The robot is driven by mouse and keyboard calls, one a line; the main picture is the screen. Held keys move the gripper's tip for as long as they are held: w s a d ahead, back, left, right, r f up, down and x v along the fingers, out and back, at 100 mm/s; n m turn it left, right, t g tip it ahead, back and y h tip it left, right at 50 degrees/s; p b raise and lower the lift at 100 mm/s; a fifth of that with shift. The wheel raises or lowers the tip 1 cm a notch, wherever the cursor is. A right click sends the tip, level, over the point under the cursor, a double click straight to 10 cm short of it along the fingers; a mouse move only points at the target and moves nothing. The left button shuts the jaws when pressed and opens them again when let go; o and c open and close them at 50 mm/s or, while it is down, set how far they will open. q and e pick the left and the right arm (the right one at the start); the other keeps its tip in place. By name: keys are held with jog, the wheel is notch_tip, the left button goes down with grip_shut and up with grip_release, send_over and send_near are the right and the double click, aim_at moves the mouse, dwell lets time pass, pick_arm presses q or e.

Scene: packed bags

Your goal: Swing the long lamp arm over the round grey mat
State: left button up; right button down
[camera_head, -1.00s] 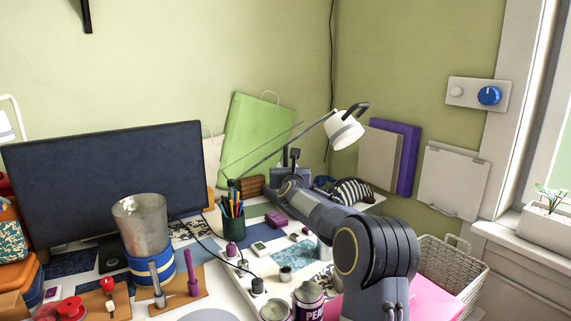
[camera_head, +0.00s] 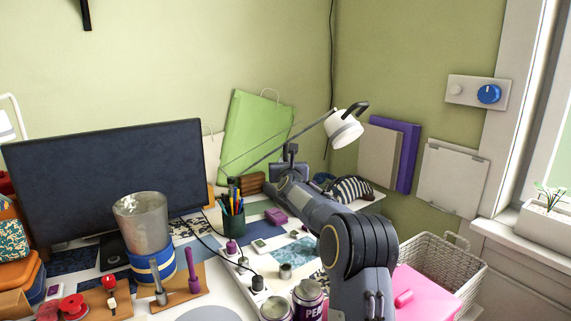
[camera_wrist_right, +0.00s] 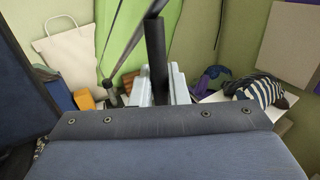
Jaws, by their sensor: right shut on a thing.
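The lamp has a white shade (camera_head: 345,129) with a dark hook-shaped piece on top. Its long thin arm (camera_head: 262,157) slants from behind the pen cup up right to the shade. The round grey mat (camera_head: 207,314) is partly visible at the bottom edge of the head view, left of the lamp shade. My right gripper (camera_head: 290,153) is at the middle of the lamp arm. In the right wrist view, its pale fingers (camera_wrist_right: 158,88) are closed around a dark upright post (camera_wrist_right: 156,50) by the lamp arm. My left gripper is not in view.
A monitor (camera_head: 110,185) stands at left, with a metal cup (camera_head: 142,222) before it. A pen cup (camera_head: 232,220) and several small items fill the desk middle. Tins (camera_head: 307,297) stand in front.

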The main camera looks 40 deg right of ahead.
jog(key=w+a+m+g+h+p, duration=0.1)
jog(key=w+a, duration=0.2)
jog(key=a, duration=0.8)
jog(key=w+a+m+g+h+p, duration=0.1)
jog(key=w+a+h+p, duration=0.1)
jog(key=a, duration=0.9)
jog(key=shift+w+m+g, duration=0.4)
jog(key=shift+w, duration=0.5)
jog(key=c, duration=1.5)
grip_release()
